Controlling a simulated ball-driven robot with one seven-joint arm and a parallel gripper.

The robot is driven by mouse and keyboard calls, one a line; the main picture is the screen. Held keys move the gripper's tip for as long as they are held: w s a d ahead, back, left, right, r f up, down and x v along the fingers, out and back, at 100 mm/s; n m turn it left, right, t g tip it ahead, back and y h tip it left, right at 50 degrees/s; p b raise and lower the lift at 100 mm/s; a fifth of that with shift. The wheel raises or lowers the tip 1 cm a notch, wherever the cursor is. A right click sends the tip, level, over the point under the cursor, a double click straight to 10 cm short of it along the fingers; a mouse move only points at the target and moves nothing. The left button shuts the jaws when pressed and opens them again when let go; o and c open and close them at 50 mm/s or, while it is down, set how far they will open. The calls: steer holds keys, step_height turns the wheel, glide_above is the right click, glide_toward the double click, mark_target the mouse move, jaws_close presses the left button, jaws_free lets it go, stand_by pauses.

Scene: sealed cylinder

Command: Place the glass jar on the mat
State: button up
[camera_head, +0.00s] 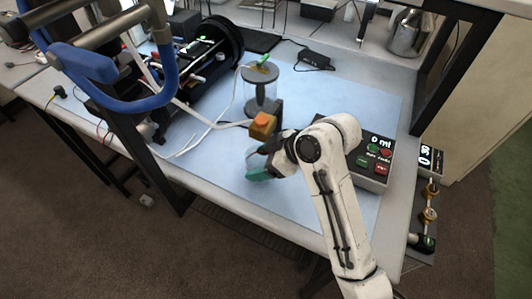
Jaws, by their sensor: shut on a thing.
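My gripper (266,158) is over the front part of the light blue mat (225,166) that covers the table. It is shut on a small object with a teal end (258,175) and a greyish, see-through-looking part. This may be the glass jar, but the gripper hides much of it. I cannot tell whether it touches the mat.
An orange block (263,125) on a dark support stands just behind my gripper. A control box (376,158) with red and green buttons is to the right. Black equipment (195,60) and a blue-padded frame (120,95) are at left. Thin tubes cross the mat.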

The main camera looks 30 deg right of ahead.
steer(key=shift+w+d+r, duration=0.15)
steer(key=shift+w+d, duration=0.65)
steer(key=shift+d, duration=0.3)
steer(key=shift+s+a+f+p, duration=0.1)
steer(key=shift+f+p, duration=0.25)
steer(key=shift+f, duration=0.05)
steer(key=shift+f, duration=0.1)
steer(key=o, duration=1)
steer(key=shift+r, duration=0.2)
steer(key=v, duration=1.2)
